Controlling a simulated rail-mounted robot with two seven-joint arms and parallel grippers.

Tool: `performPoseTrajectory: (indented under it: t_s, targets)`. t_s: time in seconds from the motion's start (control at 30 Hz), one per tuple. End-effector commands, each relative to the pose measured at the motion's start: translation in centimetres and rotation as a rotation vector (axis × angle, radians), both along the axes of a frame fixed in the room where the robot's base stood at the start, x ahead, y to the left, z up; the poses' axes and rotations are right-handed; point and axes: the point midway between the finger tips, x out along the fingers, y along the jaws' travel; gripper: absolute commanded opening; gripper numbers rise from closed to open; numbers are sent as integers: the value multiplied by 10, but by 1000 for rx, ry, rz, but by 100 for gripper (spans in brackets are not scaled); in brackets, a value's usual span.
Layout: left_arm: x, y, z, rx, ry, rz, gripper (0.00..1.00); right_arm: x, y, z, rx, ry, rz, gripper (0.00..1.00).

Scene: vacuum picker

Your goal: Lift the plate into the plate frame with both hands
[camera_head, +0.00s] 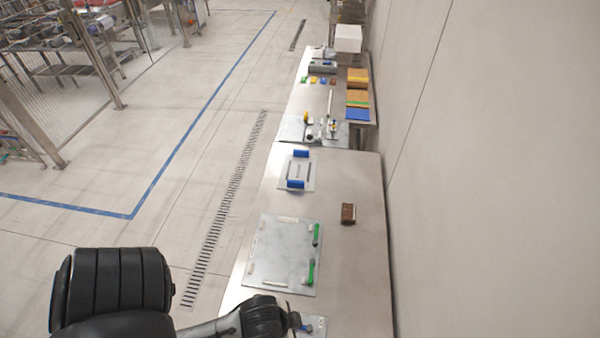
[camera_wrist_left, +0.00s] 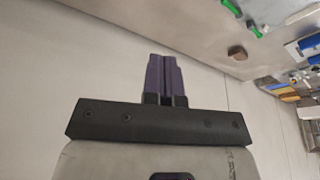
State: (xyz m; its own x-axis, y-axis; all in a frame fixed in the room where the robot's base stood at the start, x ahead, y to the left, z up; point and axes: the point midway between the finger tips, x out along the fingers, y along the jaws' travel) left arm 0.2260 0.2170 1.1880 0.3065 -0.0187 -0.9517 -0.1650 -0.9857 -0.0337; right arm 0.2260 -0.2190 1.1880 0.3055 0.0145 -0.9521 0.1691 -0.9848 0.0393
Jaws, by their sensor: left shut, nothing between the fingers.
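A grey plate with two blue handles (camera_head: 283,176) lies flat on the metal table in the head view. Nearer to me lies a larger square grey panel (camera_head: 283,252) with pale strips along its edges and green clamps (camera_head: 312,272) on its right side; it looks like the plate frame. My left gripper (camera_head: 297,321) is low in the head view, nearer to me than the frame and apart from the plate. In the left wrist view its purple fingers (camera_wrist_left: 164,76) are together and empty. My right gripper is in neither view.
A brown block (camera_head: 348,213) sits on the table right of the plate; it also shows in the left wrist view (camera_wrist_left: 237,52). A wall runs along the right. Farther back are small parts and coloured bins (camera_head: 357,98). The table right of the frame is bare.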

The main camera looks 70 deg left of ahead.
Motion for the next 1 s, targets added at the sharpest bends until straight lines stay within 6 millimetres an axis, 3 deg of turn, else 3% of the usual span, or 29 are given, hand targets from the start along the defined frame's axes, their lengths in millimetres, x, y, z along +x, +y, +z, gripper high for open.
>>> performPoseTrajectory:
  t_s: [0.43, 1.0]
  targets:
    - [0, 0, 0, 0, 0, 0, 0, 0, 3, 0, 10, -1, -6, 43]
    - [0, 0, 0, 0, 0, 0, 51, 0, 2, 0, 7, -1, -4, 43]
